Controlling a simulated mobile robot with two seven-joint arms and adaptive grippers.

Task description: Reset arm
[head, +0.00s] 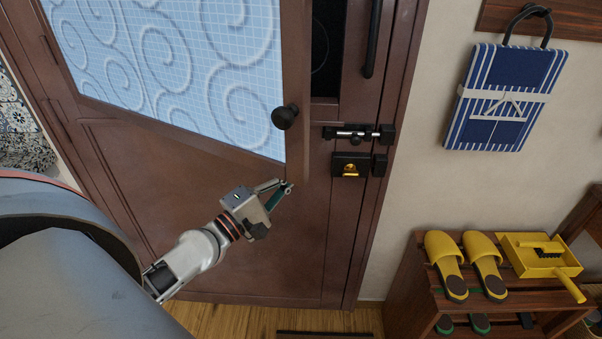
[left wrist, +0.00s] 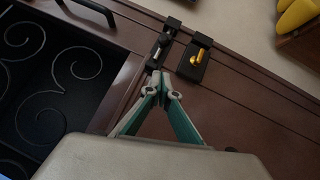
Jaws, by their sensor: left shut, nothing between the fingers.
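My left gripper (head: 287,186) is shut and empty in front of the brown door (head: 220,180), below its round black knob (head: 285,117). In the left wrist view, the teal fingers (left wrist: 161,80) meet at their tips, which appear just below the bolt. The black slide bolt with a metal bar (head: 355,133) is right of the gripper in the head view. Below it is a black lock with a yellow knob (head: 350,169). The lock also shows in the left wrist view (left wrist: 196,60). My right gripper is in neither view.
The door has a blue swirl-patterned panel (head: 180,60). A vertical black handle (head: 371,40) is at the top. A blue striped bag (head: 500,95) hangs on the right wall. A wooden rack (head: 415,280) holds yellow slippers (head: 447,262) and a yellow dustpan (head: 540,255).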

